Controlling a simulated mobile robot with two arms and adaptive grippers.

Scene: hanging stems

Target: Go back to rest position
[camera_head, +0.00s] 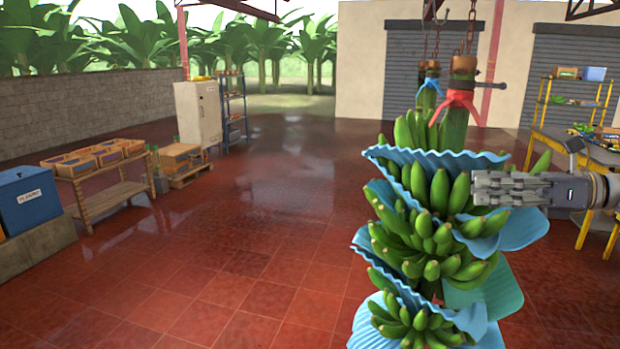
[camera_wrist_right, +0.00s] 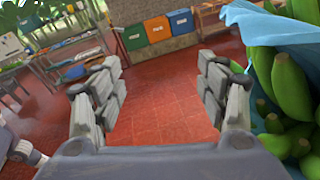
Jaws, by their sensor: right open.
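My right gripper (camera_head: 490,188) comes in from the right in the head view and overlaps the right side of the hanging banana stem in the picture. In the right wrist view my right gripper (camera_wrist_right: 160,95) is open, with only red floor between its fingers. The stem of green bananas (camera_head: 440,190) hangs upright, with blue sheets (camera_head: 400,290) between its hands. In the right wrist view the bananas (camera_wrist_right: 290,80) and a blue sheet (camera_wrist_right: 260,25) are close beside the right finger. I cannot tell whether they touch. My left gripper is not in view.
A second stem with a blue tie (camera_head: 428,80) hangs behind. A yellow table (camera_head: 600,150) stands at the right. A wooden bench with crates (camera_head: 100,165) and a blue bin (camera_head: 25,200) stand at the left. The red tiled floor (camera_head: 230,250) is clear in the middle.

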